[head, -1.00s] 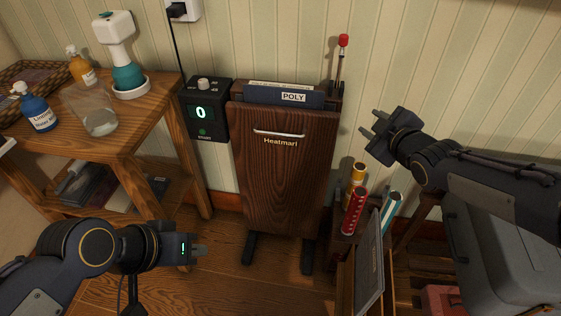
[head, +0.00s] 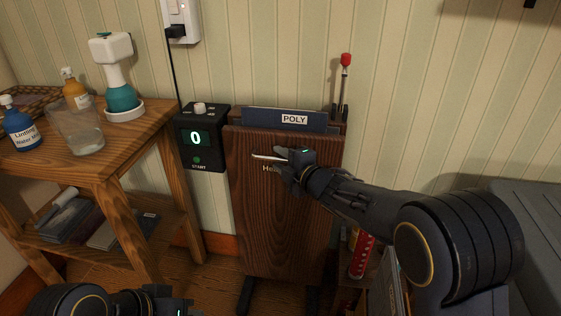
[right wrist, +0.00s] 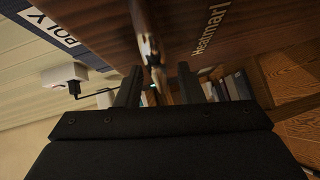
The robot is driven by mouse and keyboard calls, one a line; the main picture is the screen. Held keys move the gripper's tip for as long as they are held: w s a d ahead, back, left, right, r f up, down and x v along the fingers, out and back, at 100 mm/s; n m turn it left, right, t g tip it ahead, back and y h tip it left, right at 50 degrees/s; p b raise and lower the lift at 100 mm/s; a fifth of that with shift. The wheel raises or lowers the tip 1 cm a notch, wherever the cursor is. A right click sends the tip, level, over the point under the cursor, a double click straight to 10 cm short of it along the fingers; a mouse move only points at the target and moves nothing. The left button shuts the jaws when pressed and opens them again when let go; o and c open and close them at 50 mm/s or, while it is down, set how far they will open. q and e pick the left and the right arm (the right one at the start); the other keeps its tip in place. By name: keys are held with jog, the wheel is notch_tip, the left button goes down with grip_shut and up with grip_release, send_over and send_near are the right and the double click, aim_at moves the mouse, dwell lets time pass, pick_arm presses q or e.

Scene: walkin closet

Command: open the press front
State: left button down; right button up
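The press (head: 275,225) is a dark wood cabinet against the wall, and its front panel looks upright and closed. The silver bar handle (head: 266,156) runs across the upper front, beside the "Heatmarl" lettering. My right gripper (head: 284,160) is at the right part of the handle and hides some of it and the lettering. In the right wrist view the handle (right wrist: 148,45) reaches between two separated fingers, with a gap to the right finger. My left gripper (head: 180,308) is low at the bottom edge, partly cut off, away from the press.
A control box (head: 201,138) reading 0 is left of the press. A wooden shelf table (head: 110,150) with bottles stands left. A red tube (head: 361,256) stands at lower right.

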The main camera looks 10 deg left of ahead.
jog(key=shift+w+a, duration=0.2)
grip_shut()
dwell(0.3)
